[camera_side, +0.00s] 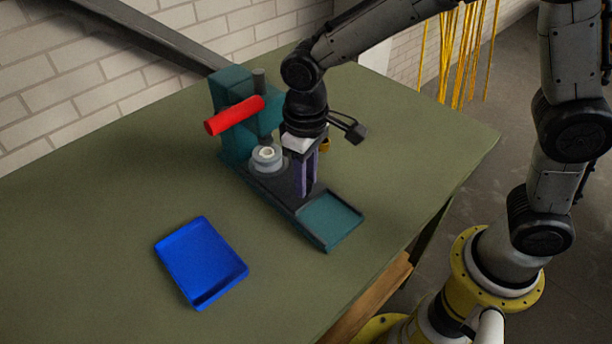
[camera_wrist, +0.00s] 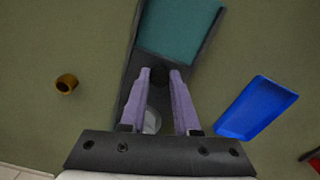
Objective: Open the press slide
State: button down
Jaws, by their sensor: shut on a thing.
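The teal press (camera_side: 232,140) stands at the back of the table with a red lever handle (camera_side: 234,115). A dark slide rail (camera_side: 312,225) runs forward from it to a flat teal plate (camera_side: 330,219), also in the wrist view (camera_wrist: 178,30). A pale grey round part with a hole (camera_side: 267,157) sits on the rail near the press, just beside my gripper. My gripper (camera_side: 306,192) points down over the rail. In the wrist view its purple fingers (camera_wrist: 160,73) are shut on a small dark knob (camera_wrist: 159,76) by the plate's near edge. The fingers hide part of the rail.
An empty blue tray (camera_side: 200,262) lies on the green table at front left, clear of the press. A small brassy ring (camera_side: 325,145) lies behind my gripper, also in the wrist view (camera_wrist: 66,84). The table is bare left of the press.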

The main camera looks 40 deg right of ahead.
jog(key=shift+s, duration=0.1)
jog(key=s, duration=1.1)
jog(key=c, duration=0.6)
grip_release()
jog(key=shift+c, duration=0.2)
jog(key=shift+r, duration=0.1)
notch_tip(320, 180, up, 14)
